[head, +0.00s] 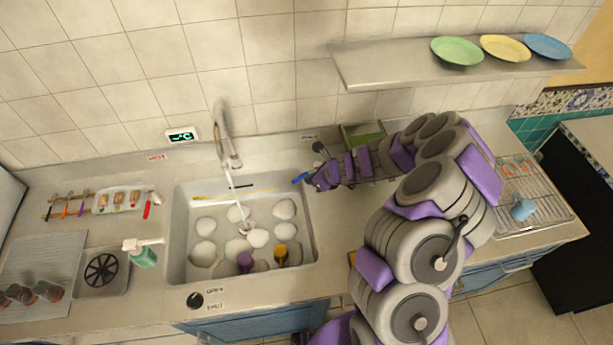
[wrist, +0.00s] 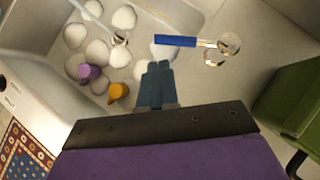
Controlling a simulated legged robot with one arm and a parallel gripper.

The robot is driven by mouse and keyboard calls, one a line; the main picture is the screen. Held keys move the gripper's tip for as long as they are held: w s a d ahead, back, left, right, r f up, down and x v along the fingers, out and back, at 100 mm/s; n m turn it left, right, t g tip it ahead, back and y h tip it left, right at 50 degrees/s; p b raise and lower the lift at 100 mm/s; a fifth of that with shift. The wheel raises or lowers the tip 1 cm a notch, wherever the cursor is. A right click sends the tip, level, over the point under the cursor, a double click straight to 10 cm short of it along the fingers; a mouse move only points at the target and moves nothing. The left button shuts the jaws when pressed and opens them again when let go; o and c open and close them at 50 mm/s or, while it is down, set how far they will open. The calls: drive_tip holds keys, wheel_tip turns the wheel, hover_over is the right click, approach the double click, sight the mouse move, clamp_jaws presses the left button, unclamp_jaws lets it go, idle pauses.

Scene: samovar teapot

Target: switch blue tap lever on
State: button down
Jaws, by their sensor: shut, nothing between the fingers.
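The blue tap lever (head: 300,178) sticks out at the right rear corner of the sink. In the wrist view the blue lever (wrist: 176,41) lies nearly level, joined on its right to a shiny round metal knob (wrist: 229,43). My gripper (head: 315,183) reaches in from the right, just beside the lever in the head view. In the wrist view my gripper (wrist: 158,66) has its fingers together and empty, with the tips just below the lever. I cannot tell whether they touch it.
The sink (head: 177,240) holds several white round things, a purple cup (head: 245,262) and a yellow cup (head: 281,254). The faucet (head: 222,145) runs a thin stream. A red lever (head: 147,210) is at the left. A green box (wrist: 292,108) stands right of my gripper.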

drive_tip(key=shift+s+a+p+v, duration=0.1)
drive_tip(key=shift+p+v, duration=0.3)
drive_tip(key=shift+v, duration=0.35)
drive_tip(key=shift+s+a+p+v, duration=0.1)
drive_tip(key=shift+p+v, duration=0.25)
drive_tip(key=shift+v, duration=0.4)
drive_tip(key=shift+d, duration=0.1)
drive_tip(key=s+a+r+n+y+b, duration=0.25)
drive_tip(key=a+r+n, duration=0.4)
drive_tip(key=r, duration=0.35)
drive_tip(key=s+a+r+n+g+b, duration=0.2)
drive_tip(key=s+r+n+g+b, duration=0.1)
drive_tip(key=s+r+n, duration=0.55)
drive_tip(key=s+d+n+g+h+b, duration=0.1)
drive_tip(key=s+d+n+h+b, duration=0.1)
drive_tip(key=s+d, duration=0.4)
drive_tip(key=s+d+f+n+g+h+b, duration=0.1)
drive_tip(key=s+d+n, duration=0.4)
drive_tip(key=s, duration=0.8)
drive_tip(key=s+d+f+n+g+h+b, duration=0.1)
drive_tip(key=s+d+n+h+b, duration=0.2)
drive_tip(key=s, duration=0.7)
drive_tip(key=d+h, duration=0.2)
drive_tip(key=d, duration=0.2)
drive_tip(key=shift+s+d+f+n+g+h, duration=0.15)
drive_tip(key=shift+s+f+n+g+h, duration=0.05)
drive_tip(key=shift+n+g+h, duration=0.15)
